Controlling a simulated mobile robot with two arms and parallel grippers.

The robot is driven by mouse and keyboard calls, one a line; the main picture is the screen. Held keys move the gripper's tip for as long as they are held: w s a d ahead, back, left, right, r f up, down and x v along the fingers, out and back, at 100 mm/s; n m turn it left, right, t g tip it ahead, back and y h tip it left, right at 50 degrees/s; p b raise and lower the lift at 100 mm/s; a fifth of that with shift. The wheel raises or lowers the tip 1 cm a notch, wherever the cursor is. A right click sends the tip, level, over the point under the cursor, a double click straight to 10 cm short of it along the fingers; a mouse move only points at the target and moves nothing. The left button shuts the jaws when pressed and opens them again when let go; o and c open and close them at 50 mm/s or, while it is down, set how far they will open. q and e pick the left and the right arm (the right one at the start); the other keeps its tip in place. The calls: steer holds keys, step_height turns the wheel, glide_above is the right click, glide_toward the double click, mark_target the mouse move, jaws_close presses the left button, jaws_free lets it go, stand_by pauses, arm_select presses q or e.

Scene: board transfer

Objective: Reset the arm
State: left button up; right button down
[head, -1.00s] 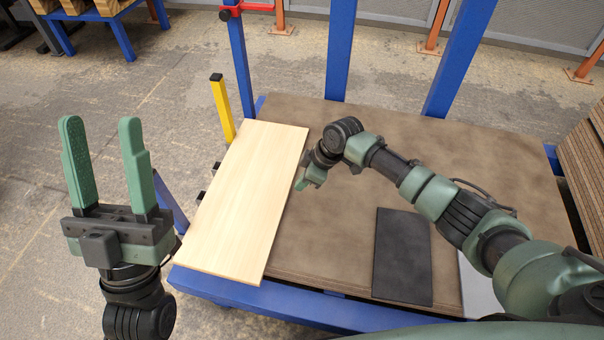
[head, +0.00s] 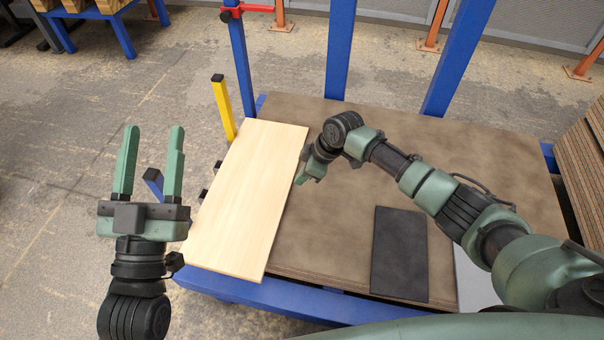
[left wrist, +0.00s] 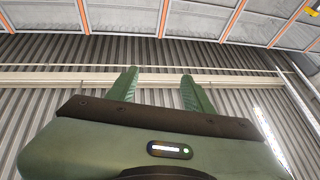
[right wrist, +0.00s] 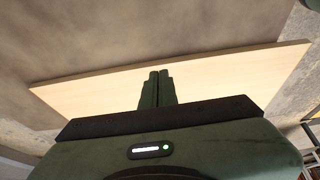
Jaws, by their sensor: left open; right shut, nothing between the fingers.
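My left gripper (head: 149,165) is open and empty, with its fingers pointing up, to the left of the light wooden board (head: 246,205). In the left wrist view its two fingers (left wrist: 160,90) stand apart against a wall and ceiling. My right gripper (head: 308,175) is at the board's right edge in the head view, partly hidden by its own wrist. In the right wrist view its fingers (right wrist: 157,85) are shut together with nothing between them, in front of the board (right wrist: 220,75). The board lies on the left part of the brown-topped table (head: 340,240).
A dark flat panel (head: 400,255) lies on the table's front right. A yellow post (head: 223,108) and blue uprights (head: 340,50) stand at the table's left and back. Stacked brown boards (head: 590,170) are at the far right. The floor to the left is open.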

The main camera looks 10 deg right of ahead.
arm_select(q)
steer(key=shift+w+f+g, duration=0.4)
steer(key=shift+f+g, duration=0.1)
steer(key=shift+f, duration=0.35)
